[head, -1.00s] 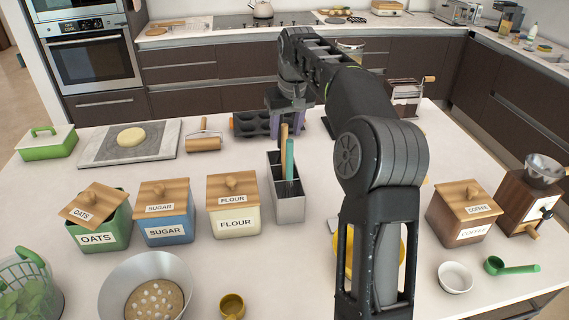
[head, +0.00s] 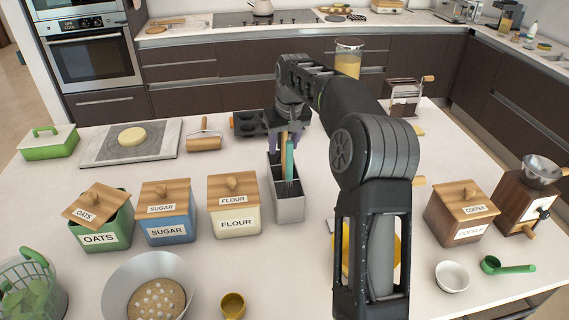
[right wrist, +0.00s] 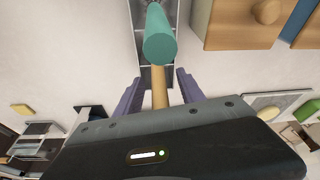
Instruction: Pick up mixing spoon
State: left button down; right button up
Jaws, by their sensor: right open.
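A metal utensil holder (head: 290,208) stands mid-counter with two upright handles. One handle is wooden (head: 284,140), probably the mixing spoon's; its head is hidden. The other is the teal handle (head: 290,158) of what looks like a whisk. My right gripper (head: 283,143) is open and pointing down at the holder's far end. In the right wrist view, the wooden handle (right wrist: 159,88) lies between the open purple fingers of the gripper (right wrist: 158,84). The teal handle (right wrist: 159,42) is just outside them. I cannot tell whether either finger touches the wood. My left gripper is not in view.
The flour canister (head: 235,215) stands close left of the holder, with sugar (head: 167,222) and oats (head: 103,226) canisters beyond it. A dark muffin tin (head: 250,123) lies behind. A yellow bowl (head: 343,255) is partly hidden by my right arm. A coffee canister (head: 460,220) stands right.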

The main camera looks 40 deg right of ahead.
jog(key=shift+c, duration=0.3)
grip_shut()
dwell(0.4)
